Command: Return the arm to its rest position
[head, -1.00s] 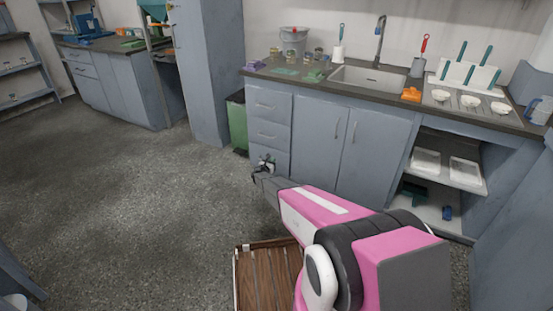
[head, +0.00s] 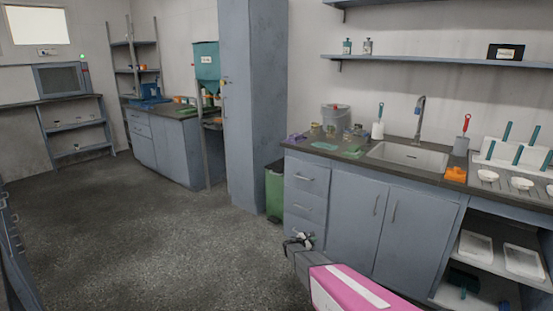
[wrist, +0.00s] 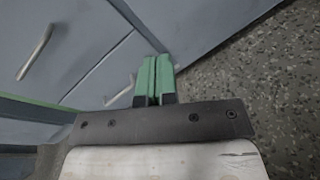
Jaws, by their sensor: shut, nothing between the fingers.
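My gripper (head: 299,240) shows in the head view at the end of my pink and grey arm, low in front of the drawers under the sink counter. In the wrist view my gripper (wrist: 153,80) has its green fingertips together with nothing between them. It points toward the floor and the grey cabinet fronts (wrist: 90,50). It appears apart from the cabinets, though the exact gap cannot be told.
The sink counter (head: 420,174) with drawers stands ahead. A green bin (head: 274,192) stands beside the tall grey cabinet (head: 256,110). Another bench (head: 165,150) is farther left. The floor (head: 150,240) at left is clear.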

